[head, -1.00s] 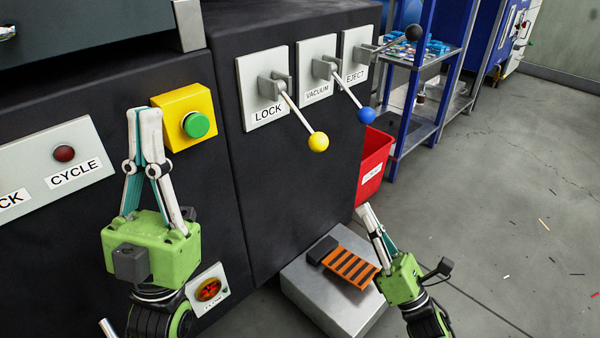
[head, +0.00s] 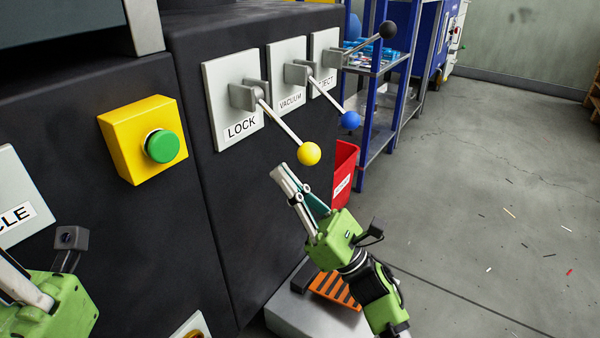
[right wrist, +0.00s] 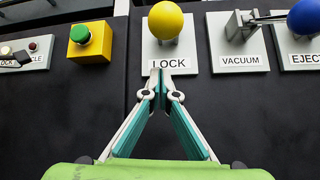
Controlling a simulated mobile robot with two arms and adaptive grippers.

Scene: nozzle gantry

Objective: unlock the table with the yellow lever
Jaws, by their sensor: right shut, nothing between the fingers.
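The LOCK lever has a grey rod and a yellow ball knob (head: 309,153). It comes out of a white plate labelled LOCK (head: 240,124) on the dark machine front and points down to the right. My right gripper (head: 279,168) is shut and empty, just below and left of the yellow knob, apart from it in the head view. In the right wrist view the yellow knob (right wrist: 166,20) is straight beyond the shut fingertips (right wrist: 160,75). My left gripper's green body (head: 45,310) is at the lower left edge; its fingertips are out of the frame.
The VACUUM lever with a blue knob (head: 350,120) and the EJECT lever with a black knob (head: 388,29) are to the right. A green button on a yellow box (head: 143,140) is to the left. A red bin (head: 344,170) and an orange pedal (head: 335,290) are near my right arm.

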